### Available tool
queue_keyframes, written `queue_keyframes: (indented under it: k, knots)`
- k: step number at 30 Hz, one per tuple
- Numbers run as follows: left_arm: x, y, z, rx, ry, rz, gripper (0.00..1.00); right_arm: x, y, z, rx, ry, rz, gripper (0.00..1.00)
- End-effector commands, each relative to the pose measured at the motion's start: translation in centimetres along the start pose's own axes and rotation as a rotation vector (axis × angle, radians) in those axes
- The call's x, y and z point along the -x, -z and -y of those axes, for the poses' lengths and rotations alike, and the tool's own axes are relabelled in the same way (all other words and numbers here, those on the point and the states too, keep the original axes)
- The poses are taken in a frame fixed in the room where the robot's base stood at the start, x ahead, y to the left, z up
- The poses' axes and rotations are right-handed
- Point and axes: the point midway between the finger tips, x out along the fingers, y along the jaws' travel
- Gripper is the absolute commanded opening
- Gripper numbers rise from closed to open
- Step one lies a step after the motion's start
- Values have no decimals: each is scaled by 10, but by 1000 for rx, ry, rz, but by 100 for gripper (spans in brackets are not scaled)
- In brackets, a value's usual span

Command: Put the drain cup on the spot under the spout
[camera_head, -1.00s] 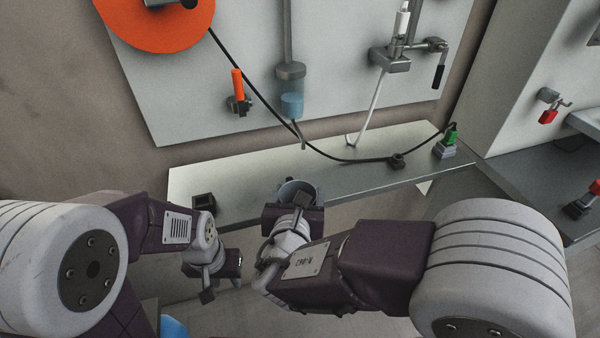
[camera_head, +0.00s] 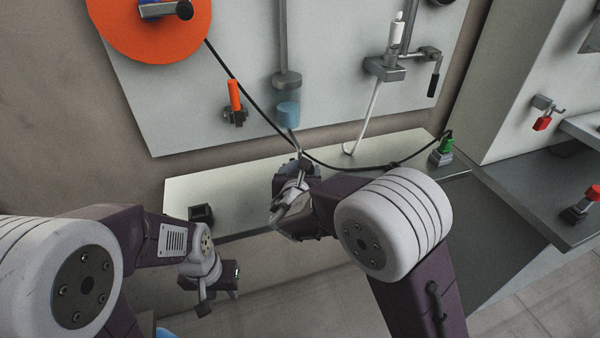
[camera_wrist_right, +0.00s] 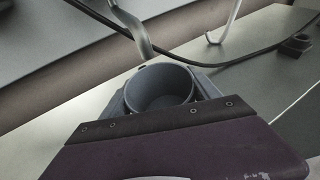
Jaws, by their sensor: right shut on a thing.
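The drain cup (camera_wrist_right: 161,88) is a grey-blue, open-topped round cup, upright and looking empty in the right wrist view. My right gripper (camera_head: 294,172) is shut on it; in the head view arm and gripper hide most of the cup. A bent grey tube that looks like the spout (camera_head: 294,143) hangs below a blue cylinder (camera_head: 288,115). In the right wrist view the spout (camera_wrist_right: 137,32) ends just behind and above the cup's rim. The spot under it is hidden. My left gripper (camera_head: 217,287) hangs empty before the shelf; its jaw opening is unclear.
The pale shelf (camera_head: 235,188) runs below the wall panel. A black square holder (camera_head: 201,214) stands at its left end. A black cable (camera_head: 335,168) crosses behind the cup, and a thin white hooked tube (camera_head: 363,120) hangs to the right. A green-topped connector (camera_head: 444,150) is at the right end.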

Motion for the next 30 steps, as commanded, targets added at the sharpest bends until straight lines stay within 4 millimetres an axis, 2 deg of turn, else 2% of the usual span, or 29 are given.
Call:
queue_keyframes:
  k: [10,11,12,13,21,24,26,30]
  knots:
    - [-5,0,0,0,0,0,36,-1,3,0,-1,0,2,24]
    - [-4,0,0,0,0,0,36,-1,2,0,-1,0,1,76]
    - [-3,0,0,0,0,0,36,0,2,0,-1,0,1,87]
    - [-3,0,0,0,0,0,36,0,2,0,-1,0,1,92]
    - [-3,0,0,0,0,0,36,0,2,0,-1,0,1,92]
    - [4,0,0,0,0,0,36,2,-4,0,-1,0,1,92]
    - [1,0,0,0,0,0,36,9,-2,-1,0,-2,2,92]
    - [2,0,0,0,0,0,36,40,-2,-2,-1,-5,2,92]
